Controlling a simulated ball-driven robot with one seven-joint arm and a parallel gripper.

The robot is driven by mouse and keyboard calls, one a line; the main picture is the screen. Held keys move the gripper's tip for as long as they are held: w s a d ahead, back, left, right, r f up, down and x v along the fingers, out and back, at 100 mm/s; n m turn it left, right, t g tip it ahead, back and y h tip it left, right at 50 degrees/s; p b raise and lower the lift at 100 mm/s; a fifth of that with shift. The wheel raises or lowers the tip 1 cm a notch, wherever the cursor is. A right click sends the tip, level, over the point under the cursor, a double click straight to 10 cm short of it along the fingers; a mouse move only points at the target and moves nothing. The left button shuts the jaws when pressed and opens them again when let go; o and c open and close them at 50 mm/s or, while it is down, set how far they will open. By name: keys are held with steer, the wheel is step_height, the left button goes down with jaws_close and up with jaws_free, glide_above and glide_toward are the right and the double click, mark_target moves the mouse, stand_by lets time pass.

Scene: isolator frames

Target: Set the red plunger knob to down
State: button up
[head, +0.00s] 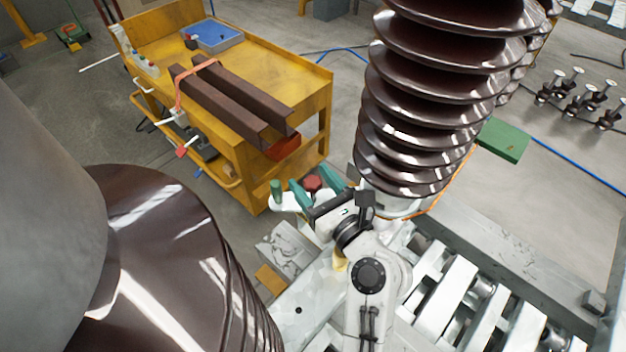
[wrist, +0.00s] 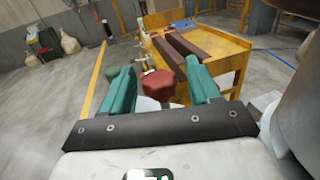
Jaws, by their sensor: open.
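The red plunger knob (head: 312,184) is a dark red faceted cap just beyond my wrist in the head view. In the wrist view the knob (wrist: 163,86) is between my two teal fingers, a little nearer the right one, with a pale part under it. My gripper (head: 309,175) is open, its fingers on either side of the knob; the wrist view also shows the gripper (wrist: 160,66). I see no clear contact. Whether the knob is up or down I cannot tell; its stem is mostly hidden.
A green post-like piece (head: 277,190) stands left of my fingers. A yellow cart (head: 240,150) behind holds brown beams (head: 235,100) and a blue bin (head: 215,36). A ribbed brown insulator (head: 430,110) rises close to my wrist; another (head: 165,260) fills the lower left.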

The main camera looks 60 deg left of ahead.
steer(key=shift+a, duration=0.2)
jaws_close()
stand_by(0.5)
